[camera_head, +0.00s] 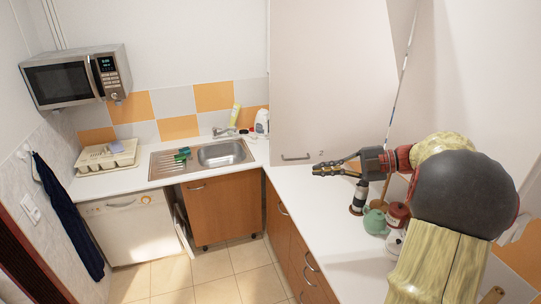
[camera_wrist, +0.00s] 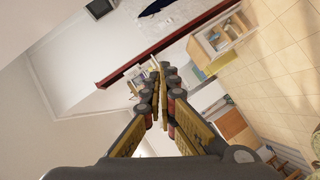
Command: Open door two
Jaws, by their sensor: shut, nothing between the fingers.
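Door two is the large pale wall cabinet door (camera_head: 325,85) above the right-hand worktop in the head view. It looks closed. A horizontal metal handle (camera_head: 296,157) sits near its lower edge, with a small mark like a "2" to the right of it. My gripper (camera_head: 316,170) is shut and empty, pointing left. In the picture its fingertips lie just below and to the right of the handle, apart from it; the depth between them is unclear. The shut fingers also show in the wrist view (camera_wrist: 160,75), where I cannot make out the door handle.
The white worktop (camera_head: 298,190) runs below, with a green pot (camera_head: 375,222) and red-brown jar (camera_head: 397,215) under my arm. A sink (camera_head: 222,153), dish rack (camera_head: 107,157) and microwave (camera_head: 75,77) are left. The tiled floor (camera_head: 225,262) is clear.

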